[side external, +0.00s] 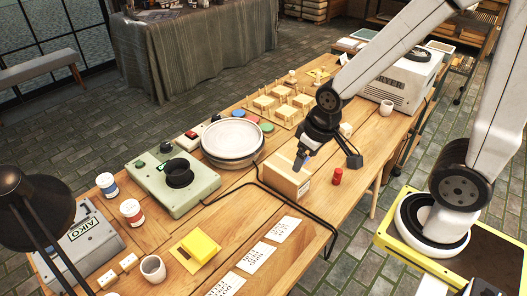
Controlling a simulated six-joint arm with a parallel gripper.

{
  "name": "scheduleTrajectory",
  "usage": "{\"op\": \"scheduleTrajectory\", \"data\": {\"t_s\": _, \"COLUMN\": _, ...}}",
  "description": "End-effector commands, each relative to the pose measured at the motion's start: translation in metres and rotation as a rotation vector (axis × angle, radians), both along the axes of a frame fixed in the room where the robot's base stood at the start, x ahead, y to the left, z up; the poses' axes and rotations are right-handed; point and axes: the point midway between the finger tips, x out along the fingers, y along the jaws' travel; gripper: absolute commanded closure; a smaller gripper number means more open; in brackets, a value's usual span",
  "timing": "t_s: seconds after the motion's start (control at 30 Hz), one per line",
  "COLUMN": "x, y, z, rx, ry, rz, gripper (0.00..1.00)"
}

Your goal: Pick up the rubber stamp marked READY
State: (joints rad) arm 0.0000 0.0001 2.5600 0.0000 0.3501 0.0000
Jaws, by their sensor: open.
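My gripper (302,160) hangs over a light wooden box (287,181) near the right middle of the table, its fingers pointing down. The fingers are small and dark here and appear to hold nothing. No marking that reads READY can be made out. A small upright red object (337,177) stands just right of the box, apart from my gripper; I cannot tell whether it is a stamp. Two small pale blocks, one of them here (129,261), lie at the front left. The inside of the box is hidden by its side and my gripper.
A white dryer (405,80) stands behind.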

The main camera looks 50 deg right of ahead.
Motion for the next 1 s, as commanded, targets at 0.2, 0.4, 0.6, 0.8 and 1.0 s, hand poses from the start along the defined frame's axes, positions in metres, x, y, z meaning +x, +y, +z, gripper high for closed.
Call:
{"op": "scheduleTrajectory", "data": {"t_s": 0.2, "x": 0.000, "y": 0.000, "z": 0.000, "rx": 0.000, "ry": 0.000, "rz": 0.000, "gripper": 0.15}}
{"op": "scheduleTrajectory", "data": {"t_s": 0.4, "x": 0.004, "y": -0.005, "z": -0.004, "rx": -0.003, "ry": -0.014, "rz": -0.010, "gripper": 0.15}}
{"op": "scheduleTrajectory", "data": {"t_s": 0.6, "x": 0.020, "y": -0.028, "z": -0.020, "rx": -0.016, "ry": -0.072, "rz": -0.049, "gripper": 0.15}}
{"op": "scheduleTrajectory", "data": {"t_s": 0.8, "x": 0.039, "y": -0.069, "z": -0.046, "rx": -0.051, "ry": -0.174, "rz": -0.112, "gripper": 0.15}}
{"op": "scheduleTrajectory", "data": {"t_s": 1.0, "x": 0.049, "y": -0.115, "z": -0.074, "rx": -0.104, "ry": -0.280, "rz": -0.176, "gripper": 0.15}}
